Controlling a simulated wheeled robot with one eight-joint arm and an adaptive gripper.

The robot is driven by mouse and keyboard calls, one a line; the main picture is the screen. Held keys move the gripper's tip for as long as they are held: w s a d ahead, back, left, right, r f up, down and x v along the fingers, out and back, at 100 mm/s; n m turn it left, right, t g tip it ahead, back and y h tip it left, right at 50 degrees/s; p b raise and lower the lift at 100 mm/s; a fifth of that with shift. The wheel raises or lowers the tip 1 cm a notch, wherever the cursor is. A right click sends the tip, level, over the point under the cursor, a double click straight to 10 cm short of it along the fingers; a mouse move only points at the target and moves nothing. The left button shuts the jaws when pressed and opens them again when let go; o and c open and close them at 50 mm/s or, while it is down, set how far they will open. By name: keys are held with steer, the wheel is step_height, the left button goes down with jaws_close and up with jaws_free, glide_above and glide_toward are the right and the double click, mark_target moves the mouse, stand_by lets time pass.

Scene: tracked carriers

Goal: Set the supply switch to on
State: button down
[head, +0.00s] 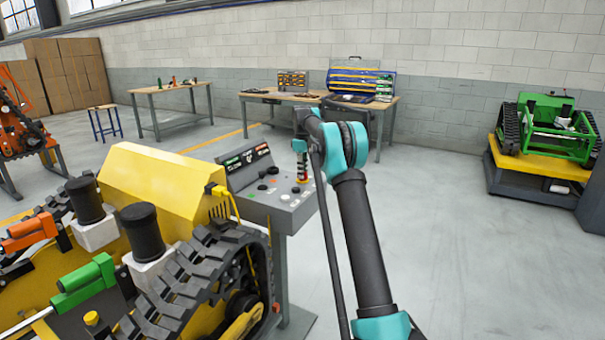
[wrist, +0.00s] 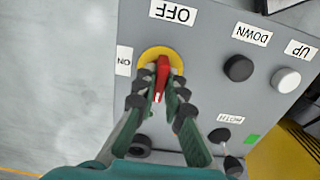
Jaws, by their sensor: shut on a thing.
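The supply switch is a red handle (wrist: 163,68) on a yellow disc (wrist: 150,56), set in the grey control panel (wrist: 215,75). An OFF label (wrist: 172,12) lies above it in the wrist view and an ON label (wrist: 123,60) to its left. The handle runs nearly up and down in that view, roughly in line with OFF, not turned across to ON. My gripper (wrist: 160,85) is shut on the handle, one finger on each side, hiding part of it. In the head view my gripper (head: 300,161) reaches down to the console (head: 262,205).
The panel also carries a DOWN button (wrist: 238,68), a white UP button (wrist: 286,80) and other black knobs. A yellow tracked carrier (head: 150,180) stands close left of the console. Open floor (head: 440,230) lies to the right. Workbenches (head: 285,97) stand behind.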

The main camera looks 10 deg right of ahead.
steer(key=shift+m, duration=0.3)
steer(key=m, duration=1.2)
steer(key=shift+m, duration=2.5)
steer(key=c, duration=1.6)
jaws_free()
steer(key=shift+r, duration=0.15)
